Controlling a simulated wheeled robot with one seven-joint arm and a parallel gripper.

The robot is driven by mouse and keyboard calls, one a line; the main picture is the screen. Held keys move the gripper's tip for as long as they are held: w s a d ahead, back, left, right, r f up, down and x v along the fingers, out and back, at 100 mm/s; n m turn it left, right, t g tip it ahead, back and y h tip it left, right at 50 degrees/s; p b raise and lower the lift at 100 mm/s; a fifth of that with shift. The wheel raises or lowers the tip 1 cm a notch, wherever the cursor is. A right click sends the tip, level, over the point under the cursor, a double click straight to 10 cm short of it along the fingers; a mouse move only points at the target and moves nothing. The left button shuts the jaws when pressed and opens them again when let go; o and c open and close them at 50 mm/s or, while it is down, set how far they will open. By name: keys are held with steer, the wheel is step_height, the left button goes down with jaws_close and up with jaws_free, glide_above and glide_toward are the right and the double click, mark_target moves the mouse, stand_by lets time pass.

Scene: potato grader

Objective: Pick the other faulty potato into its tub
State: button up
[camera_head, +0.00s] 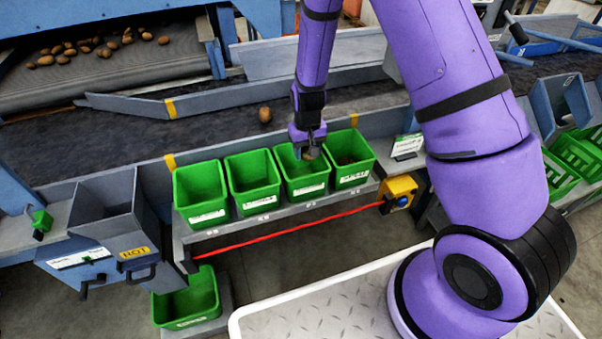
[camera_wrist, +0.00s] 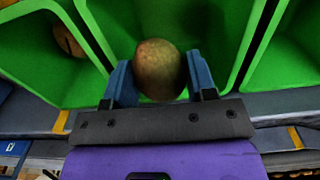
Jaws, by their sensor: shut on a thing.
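My gripper (camera_head: 309,150) points down over the third green tub (camera_head: 303,193) from the left in a row of several tubs. It is shut on a brown potato (camera_wrist: 160,69), held between its two blue fingers in the wrist view. In the head view the held potato (camera_head: 311,154) shows small at the mouth of that tub, below the wrist. The green tub (camera_head: 351,176) at the right end of the row holds something brown, and the wrist view shows a potato (camera_wrist: 68,40) in the tub beside mine. Tub labels are too small to read.
One potato (camera_head: 265,114) lies on the dark belt (camera_head: 220,135) behind the tubs. Several more lie on the upper belt (camera_head: 160,60) at the back left. The two left tubs (camera_head: 200,188) look empty. A grey chute bin (camera_head: 105,205) stands left; a yellow button box (camera_head: 398,190) sits right.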

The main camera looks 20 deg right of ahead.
steer(key=shift+f, duration=0.35)
steer(key=o, duration=1)
steer(key=shift+o, duration=0.2)
step_height(320, 180, up, 11)
steer(key=shift+f, duration=0.1)
